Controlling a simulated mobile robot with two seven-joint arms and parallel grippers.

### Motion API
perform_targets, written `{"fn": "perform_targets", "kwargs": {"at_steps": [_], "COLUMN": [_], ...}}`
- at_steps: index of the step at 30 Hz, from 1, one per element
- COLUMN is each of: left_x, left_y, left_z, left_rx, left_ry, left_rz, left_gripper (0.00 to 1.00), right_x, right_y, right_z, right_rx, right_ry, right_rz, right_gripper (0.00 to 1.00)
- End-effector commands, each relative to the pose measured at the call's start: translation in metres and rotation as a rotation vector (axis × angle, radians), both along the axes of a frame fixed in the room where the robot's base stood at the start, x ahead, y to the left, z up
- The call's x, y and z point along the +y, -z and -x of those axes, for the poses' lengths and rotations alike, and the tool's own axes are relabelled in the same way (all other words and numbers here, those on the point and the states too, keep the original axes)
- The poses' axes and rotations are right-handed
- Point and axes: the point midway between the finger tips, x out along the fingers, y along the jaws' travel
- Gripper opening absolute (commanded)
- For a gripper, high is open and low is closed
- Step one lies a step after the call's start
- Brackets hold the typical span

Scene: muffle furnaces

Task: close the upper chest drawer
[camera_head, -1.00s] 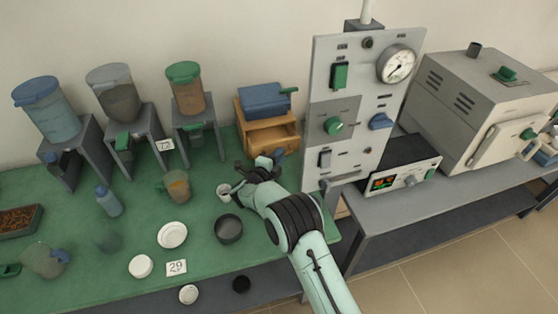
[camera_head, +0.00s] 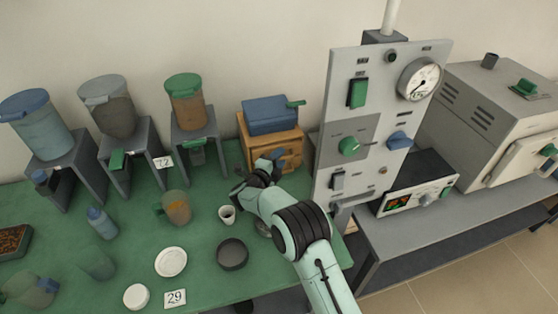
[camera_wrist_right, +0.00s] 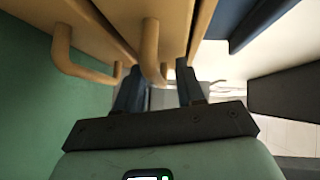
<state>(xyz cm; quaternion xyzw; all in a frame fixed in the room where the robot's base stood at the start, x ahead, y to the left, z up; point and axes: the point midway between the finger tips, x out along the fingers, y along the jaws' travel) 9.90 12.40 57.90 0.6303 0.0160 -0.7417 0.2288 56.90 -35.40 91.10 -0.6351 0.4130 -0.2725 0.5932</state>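The small wooden chest (camera_head: 257,150) stands at the back of the green table. Its upper drawer front (camera_head: 289,144) looks nearly flush in the head view, and no drawer interior shows. In the right wrist view the upper drawer's handle (camera_wrist_right: 151,55) is nearer the blue item, and the lower drawer's handle (camera_wrist_right: 68,58) is to its left. My right gripper (camera_head: 270,158) is at the chest front. In the wrist view its two dark blue fingers (camera_wrist_right: 158,82) stand apart, with the upper handle's end in front of the gap; contact is unclear. My left gripper is out of view.
A blue box (camera_head: 269,116) sits on the chest. A white cup (camera_head: 227,214) and a dark bowl (camera_head: 232,254) are close to my right arm. The grey control panel (camera_head: 375,130) stands right of the chest. Dispensers on stands (camera_head: 196,138) are to the left.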

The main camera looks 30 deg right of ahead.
Motion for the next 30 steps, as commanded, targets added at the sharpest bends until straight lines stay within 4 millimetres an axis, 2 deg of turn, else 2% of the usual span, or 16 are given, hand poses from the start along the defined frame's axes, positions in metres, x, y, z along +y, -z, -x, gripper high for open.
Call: {"fn": "perform_targets", "kwargs": {"at_steps": [8, 11, 21, 27, 30], "left_x": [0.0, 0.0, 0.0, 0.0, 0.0], "left_y": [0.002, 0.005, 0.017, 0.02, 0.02], "left_z": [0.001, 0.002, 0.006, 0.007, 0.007], "left_rx": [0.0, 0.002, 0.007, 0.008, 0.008], "left_ry": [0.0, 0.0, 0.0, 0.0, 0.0], "left_rz": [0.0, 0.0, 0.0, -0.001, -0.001], "left_gripper": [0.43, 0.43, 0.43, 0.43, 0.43], "right_x": [0.007, 0.019, 0.083, 0.107, 0.112], "right_y": [0.001, -0.001, -0.012, -0.017, -0.018], "right_z": [0.004, 0.011, 0.049, 0.063, 0.067], "right_rx": [0.002, 0.002, 0.001, 0.002, 0.001], "right_ry": [0.0, -0.001, -0.003, -0.002, 0.0], "right_rz": [-0.002, -0.002, -0.002, -0.002, -0.001], "right_gripper": [0.38, 0.38, 0.38, 0.38, 0.38]}}
